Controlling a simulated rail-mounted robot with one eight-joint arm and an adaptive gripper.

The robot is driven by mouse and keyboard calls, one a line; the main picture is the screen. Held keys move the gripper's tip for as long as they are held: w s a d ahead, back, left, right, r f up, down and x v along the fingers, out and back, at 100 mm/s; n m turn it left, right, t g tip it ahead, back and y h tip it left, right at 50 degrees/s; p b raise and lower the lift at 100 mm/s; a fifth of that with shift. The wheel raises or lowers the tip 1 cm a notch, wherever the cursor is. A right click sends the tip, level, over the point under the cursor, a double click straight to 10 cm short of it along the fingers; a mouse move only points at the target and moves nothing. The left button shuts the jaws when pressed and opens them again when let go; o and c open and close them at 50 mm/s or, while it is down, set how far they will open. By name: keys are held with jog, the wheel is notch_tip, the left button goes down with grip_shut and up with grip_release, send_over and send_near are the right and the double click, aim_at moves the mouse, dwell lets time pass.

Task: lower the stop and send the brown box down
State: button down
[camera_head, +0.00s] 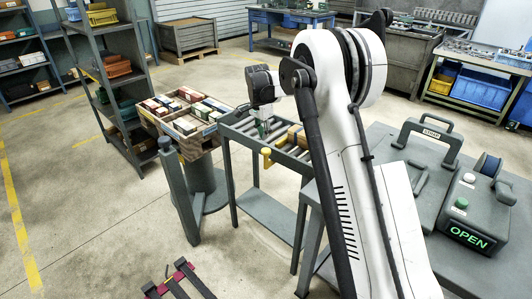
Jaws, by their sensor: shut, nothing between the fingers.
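The roller conveyor (240,124) stands in the middle of the view on dark legs. A brown box (289,135) lies on its right part, partly hidden behind my arm. A yellow-topped handle (266,153) stands at the conveyor's near side; I cannot tell whether it belongs to the stop. My gripper (263,130) points down over the rollers, to the left of the brown box and apart from it. Its fingers are shut and hold nothing. They are small here, and a greenish part shows at them. The stop itself is not clearly seen.
A divided tray (150,112) with several coloured boxes stands at the conveyor's left end. A dark post (178,185) stands before it. A grey bench (400,150) at right carries a handled device and a unit with a lit OPEN sign (468,237). Shelving is at left.

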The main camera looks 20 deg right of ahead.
aim_at(265, 150)
jog(key=shift+w+d+f+b, duration=0.15)
jog(key=shift+f+b, duration=0.35)
jog(key=shift+f, duration=1.1)
jog(key=shift+d+f+b, duration=0.15)
jog(key=shift+f+b, duration=0.35)
jog(key=shift+f, duration=1.05)
